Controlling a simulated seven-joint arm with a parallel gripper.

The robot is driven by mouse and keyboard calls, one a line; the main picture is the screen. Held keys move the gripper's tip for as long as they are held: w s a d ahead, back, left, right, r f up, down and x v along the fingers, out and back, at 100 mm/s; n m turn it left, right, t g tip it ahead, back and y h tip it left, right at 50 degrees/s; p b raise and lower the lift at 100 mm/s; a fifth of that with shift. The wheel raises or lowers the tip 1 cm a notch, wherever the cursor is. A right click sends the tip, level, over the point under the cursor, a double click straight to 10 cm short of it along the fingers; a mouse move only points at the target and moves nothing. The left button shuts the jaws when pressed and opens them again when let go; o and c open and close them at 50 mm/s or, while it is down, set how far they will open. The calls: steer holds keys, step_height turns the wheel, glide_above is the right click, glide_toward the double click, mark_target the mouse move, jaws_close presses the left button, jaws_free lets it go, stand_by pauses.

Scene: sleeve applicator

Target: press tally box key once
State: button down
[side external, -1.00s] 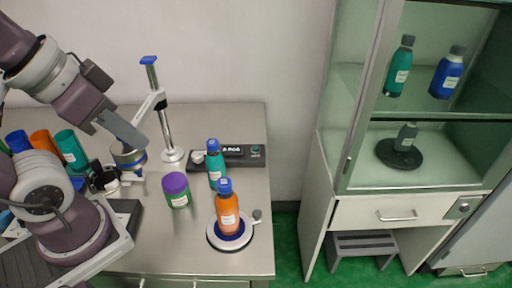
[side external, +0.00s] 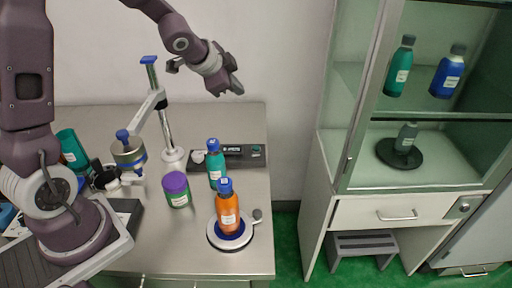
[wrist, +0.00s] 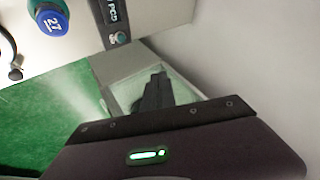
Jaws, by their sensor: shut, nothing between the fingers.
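The tally box (side external: 233,156) is a long dark box with a small lit display, lying at the back right of the steel table. A round greenish key (side external: 256,149) is on its right end. In the wrist view part of the box (wrist: 109,12) and the key (wrist: 117,39) show at the top. My gripper (side external: 237,88) is shut and empty, in the air above and behind the box, clearly apart from the key. Its dark fingers also show in the wrist view (wrist: 154,94).
A teal bottle (side external: 215,172) stands just in front of the box. An orange bottle (side external: 228,210) stands on a round white-rimmed base (side external: 214,240). A purple-lidded jar (side external: 177,190) and a post stand (side external: 165,125) are to the left. A glass cabinet (side external: 342,150) is right.

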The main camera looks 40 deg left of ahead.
mark_target(253, 148)
steer(key=w+f+m+h, duration=0.3)
steer(key=w+f, duration=0.3)
steer(key=f, duration=0.5)
steer(key=shift+t, duration=0.3)
steer(key=shift+s, duration=0.1)
steer(key=shift+f, duration=4.4)
steer(key=shift+f, duration=0.4)
